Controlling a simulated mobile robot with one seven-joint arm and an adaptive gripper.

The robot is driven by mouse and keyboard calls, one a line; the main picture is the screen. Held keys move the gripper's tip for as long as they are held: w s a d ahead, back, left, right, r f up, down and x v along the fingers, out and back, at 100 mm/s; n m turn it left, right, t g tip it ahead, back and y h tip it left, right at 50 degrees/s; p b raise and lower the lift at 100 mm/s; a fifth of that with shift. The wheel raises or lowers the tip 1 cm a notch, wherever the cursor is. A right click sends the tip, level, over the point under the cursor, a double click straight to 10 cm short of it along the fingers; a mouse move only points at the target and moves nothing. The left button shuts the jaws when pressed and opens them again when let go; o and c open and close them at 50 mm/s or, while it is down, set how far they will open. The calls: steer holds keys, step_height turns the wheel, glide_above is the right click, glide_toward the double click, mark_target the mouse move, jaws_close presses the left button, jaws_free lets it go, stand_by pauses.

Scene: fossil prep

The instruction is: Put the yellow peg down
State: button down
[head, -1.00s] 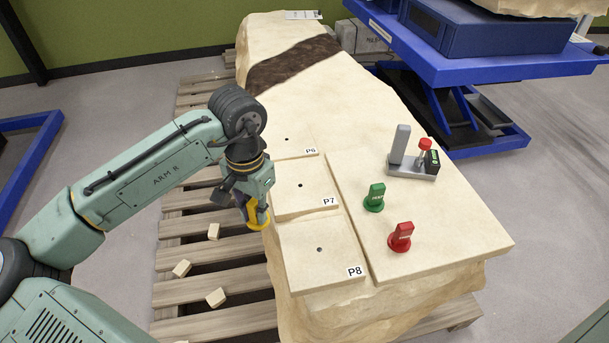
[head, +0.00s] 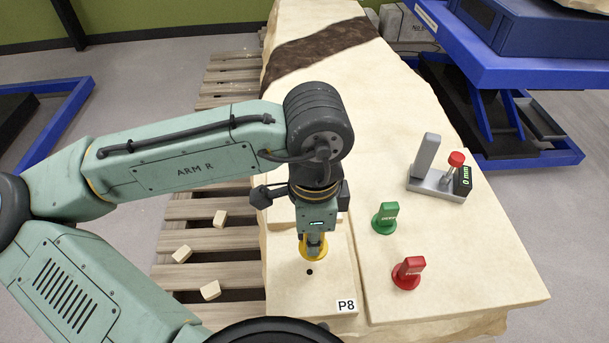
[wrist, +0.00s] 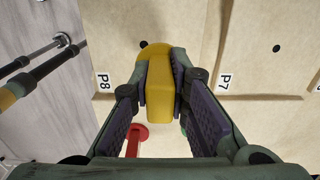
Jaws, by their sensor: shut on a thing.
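My gripper (head: 313,236) is shut on the yellow peg (head: 315,250), with its wide round flange downward. In the wrist view the yellow peg (wrist: 161,88) sits between both fingers (wrist: 160,75). The peg is over the slab labelled P8 (head: 335,286), just behind that slab's dark hole (head: 309,271) in the head view. In the wrist view the hole (wrist: 143,45) shows right beside the flange. I cannot tell whether the flange touches the slab.
A green peg (head: 386,219) and a red peg (head: 409,273) stand on the raised slab (head: 470,275) to the right. A grey gauge with a red knob (head: 436,181) stands behind them. Wooden blocks (head: 210,290) lie on the pallet at left.

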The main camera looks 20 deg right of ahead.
steer(key=w, duration=0.4)
steer(key=w+d+f, duration=0.1)
steer(key=w, duration=0.4)
steer(key=w+d+p, duration=0.1)
steer(key=w, duration=0.3)
steer(key=shift+w+d+f, duration=0.1)
steer(key=shift+w+f, duration=0.05)
steer(key=shift+w, duration=0.15)
steer(key=shift+f+p, duration=0.3)
steer(key=shift+f, duration=1.5)
steer(key=shift+f, duration=0.1)
steer(key=shift+f, duration=0.15)
steer(key=c, duration=1.5)
jaws_free()
steer(key=shift+c, duration=0.2)
step_height(320, 180, up, 13)
steer(key=shift+f, duration=0.2)
